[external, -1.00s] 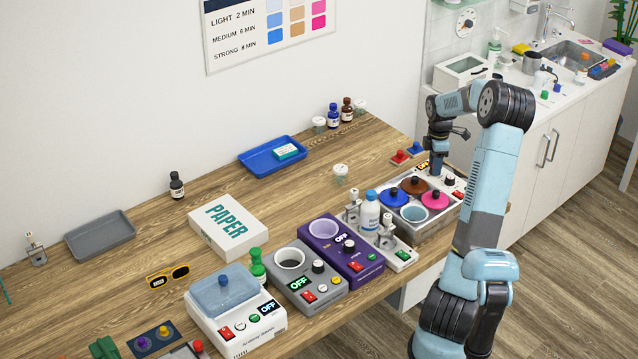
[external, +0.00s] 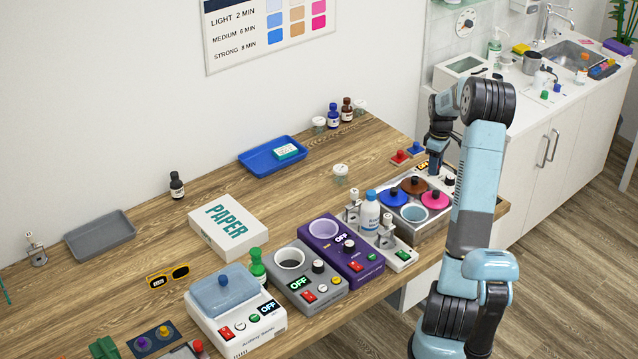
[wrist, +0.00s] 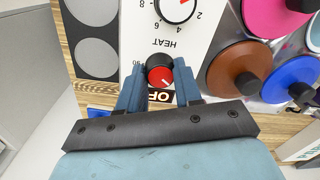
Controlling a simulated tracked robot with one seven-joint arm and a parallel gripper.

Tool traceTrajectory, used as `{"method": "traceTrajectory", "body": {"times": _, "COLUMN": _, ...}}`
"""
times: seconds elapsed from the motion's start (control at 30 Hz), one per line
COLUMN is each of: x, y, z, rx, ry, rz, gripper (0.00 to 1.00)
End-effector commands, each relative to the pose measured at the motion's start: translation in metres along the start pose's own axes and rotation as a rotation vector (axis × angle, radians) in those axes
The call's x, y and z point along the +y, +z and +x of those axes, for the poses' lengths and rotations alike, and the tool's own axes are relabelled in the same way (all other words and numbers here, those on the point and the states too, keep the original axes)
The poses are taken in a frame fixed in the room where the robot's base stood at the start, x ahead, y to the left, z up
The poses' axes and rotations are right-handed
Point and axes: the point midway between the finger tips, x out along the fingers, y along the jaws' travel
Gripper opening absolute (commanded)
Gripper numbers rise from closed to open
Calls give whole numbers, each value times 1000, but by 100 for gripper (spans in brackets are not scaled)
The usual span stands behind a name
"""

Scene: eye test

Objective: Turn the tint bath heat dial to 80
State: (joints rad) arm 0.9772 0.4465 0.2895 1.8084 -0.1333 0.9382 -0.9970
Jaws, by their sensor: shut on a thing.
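The tint bath (external: 428,227) is the grey unit at the right end of the bench, with blue, brown and pink lids and an open light-blue pot. In the wrist view its white panel (wrist: 130,35) carries a knob with a red face and black rim, the heat dial (wrist: 160,76), beside the word HEAT. My gripper (wrist: 160,68) is shut on this dial, one blue finger on each side. The fingers and knob cover most of its scale, so I cannot read the setting. In the external view the arm hides the dial.
A second dial (wrist: 174,8) with a numbered scale sits beside the heat dial. A dark display (wrist: 163,96) is partly covered by my gripper. The brown lid (wrist: 238,70) is close on the right. Red and blue stamp-like objects (external: 400,157) stand near the bench's far edge.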

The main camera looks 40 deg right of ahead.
Motion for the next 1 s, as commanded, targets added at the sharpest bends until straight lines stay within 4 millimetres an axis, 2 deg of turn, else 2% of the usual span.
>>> {"method": "traceTrajectory", "body": {"times": 1.0, "x": 0, "y": -1, "z": -2, "rx": 38, "ry": 3, "rz": 963, "gripper": 4}}
